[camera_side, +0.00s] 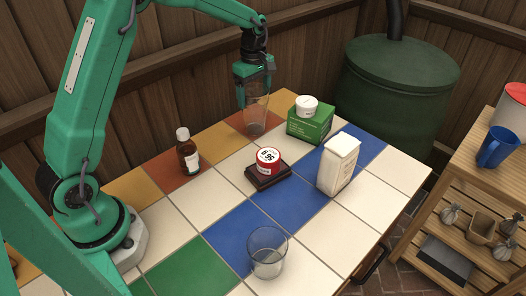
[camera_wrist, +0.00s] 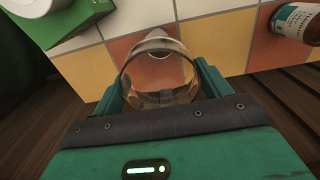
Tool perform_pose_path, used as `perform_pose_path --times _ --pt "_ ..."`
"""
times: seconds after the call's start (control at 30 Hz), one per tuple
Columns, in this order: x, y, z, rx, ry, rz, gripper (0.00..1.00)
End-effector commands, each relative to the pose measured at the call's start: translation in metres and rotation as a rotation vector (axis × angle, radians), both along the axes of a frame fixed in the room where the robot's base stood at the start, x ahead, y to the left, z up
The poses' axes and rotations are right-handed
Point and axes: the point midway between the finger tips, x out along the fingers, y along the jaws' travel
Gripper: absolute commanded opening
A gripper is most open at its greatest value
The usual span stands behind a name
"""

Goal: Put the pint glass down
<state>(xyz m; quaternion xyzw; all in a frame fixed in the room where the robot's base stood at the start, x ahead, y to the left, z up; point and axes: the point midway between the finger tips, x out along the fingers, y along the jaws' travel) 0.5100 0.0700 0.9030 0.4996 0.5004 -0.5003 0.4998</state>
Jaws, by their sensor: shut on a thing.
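The pint glass (camera_side: 257,117) is clear and upright at the far edge of the tiled table, over an orange-brown tile. My gripper (camera_side: 255,88) is shut on its upper part from above. In the wrist view the glass (camera_wrist: 161,78) sits between the fingers of my gripper (camera_wrist: 160,85), with its round rim facing the camera. In the side view its base appears at or very near the tile; I cannot tell whether it touches. A second clear glass (camera_side: 267,254) stands upright at the table's near edge, away from my gripper.
A green box (camera_side: 310,124) with a white-lidded jar (camera_side: 307,105) on it stands right of the held glass. A brown bottle (camera_side: 187,152) is to the left. A red-and-white tin (camera_side: 268,160) on a dark block and a white carton (camera_side: 338,165) stand nearer.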

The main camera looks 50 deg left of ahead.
Motion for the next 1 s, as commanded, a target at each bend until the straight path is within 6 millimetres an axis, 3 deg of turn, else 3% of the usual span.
perform_pose_path --times 0.37,0.4,0.47,1.0 --pt "0.0006 0.0001 -0.0024 0.000 -0.003 0.000 0.25" --pt "0.0002 0.0000 -0.0028 0.000 -0.001 0.000 0.84" --pt "0.0002 0.0000 -0.0028 0.000 -0.001 0.000 0.96" --pt "0.0005 0.0000 0.0067 0.000 -0.002 0.000 0.98"
